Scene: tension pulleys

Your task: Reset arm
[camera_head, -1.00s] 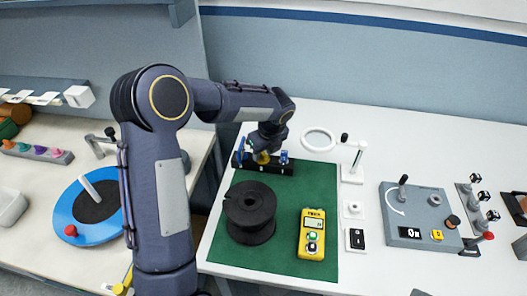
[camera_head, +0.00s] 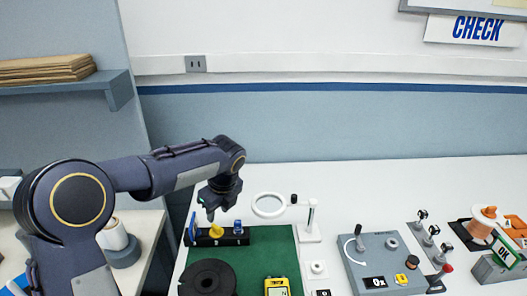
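My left arm comes in from the left, and its gripper (camera_head: 210,214) points down just above and behind a black rack (camera_head: 262,236) on the table. The rack carries a yellow piece (camera_head: 216,231) in the middle, a blue piece (camera_head: 193,229) at its left end and another blue piece (camera_head: 238,227) at right. The gripper looks apart from the yellow piece. Its fingers are small and dark, so I cannot tell whether they are open or shut. My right gripper is out of view.
A black spool (camera_head: 207,279) and a yellow meter (camera_head: 277,287) sit on the green mat (camera_head: 262,262). A grey control box (camera_head: 381,264) is at right. The white tabletop behind is clear.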

